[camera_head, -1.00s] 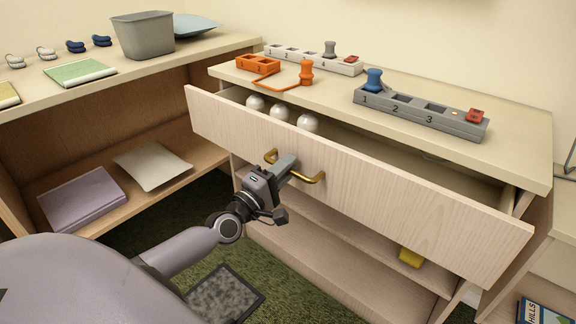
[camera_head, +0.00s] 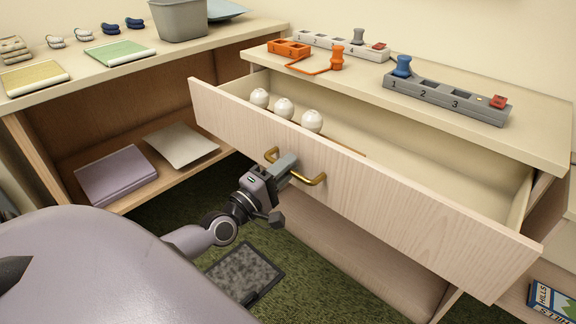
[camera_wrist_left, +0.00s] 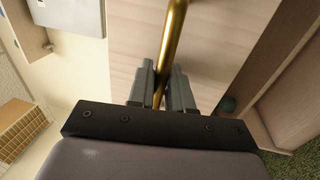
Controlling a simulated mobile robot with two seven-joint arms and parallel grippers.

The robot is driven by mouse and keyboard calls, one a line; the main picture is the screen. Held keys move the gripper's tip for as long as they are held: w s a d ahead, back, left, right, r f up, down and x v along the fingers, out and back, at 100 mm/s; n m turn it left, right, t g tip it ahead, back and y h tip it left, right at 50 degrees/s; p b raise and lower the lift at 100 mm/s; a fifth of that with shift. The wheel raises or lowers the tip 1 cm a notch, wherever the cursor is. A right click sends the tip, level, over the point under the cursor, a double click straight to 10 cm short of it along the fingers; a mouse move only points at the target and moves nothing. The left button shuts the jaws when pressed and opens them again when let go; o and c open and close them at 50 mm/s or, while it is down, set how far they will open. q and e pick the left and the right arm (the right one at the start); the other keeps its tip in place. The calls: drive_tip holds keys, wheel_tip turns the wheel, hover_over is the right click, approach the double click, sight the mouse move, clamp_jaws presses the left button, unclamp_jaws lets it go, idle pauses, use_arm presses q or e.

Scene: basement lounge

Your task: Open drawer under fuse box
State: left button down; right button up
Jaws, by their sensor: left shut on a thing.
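The drawer (camera_head: 350,183) under the cabinet top is pulled well out, with its inside showing. Several white bulb-like balls (camera_head: 284,108) lie in its left part. My left gripper (camera_head: 283,167) is shut on the brass handle (camera_head: 316,180) at the middle of the drawer front. In the left wrist view the two fingers (camera_wrist_left: 161,88) close around the brass bar (camera_wrist_left: 173,40). The grey fuse box (camera_head: 446,97), numbered and with a blue fuse and a red switch, stands on the cabinet top above the drawer. My right gripper is not in view.
An orange block (camera_head: 289,48) and a second numbered fuse strip (camera_head: 342,45) stand on the cabinet top. A shelf at left holds a grey bin (camera_head: 180,18) and books. A dark mat (camera_head: 243,272) lies on the green carpet.

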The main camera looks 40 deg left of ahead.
use_arm(q)
drive_tip(key=c, duration=1.2)
unclamp_jaws()
drive_tip(key=v, duration=0.7)
drive_tip(key=shift+s, duration=0.1)
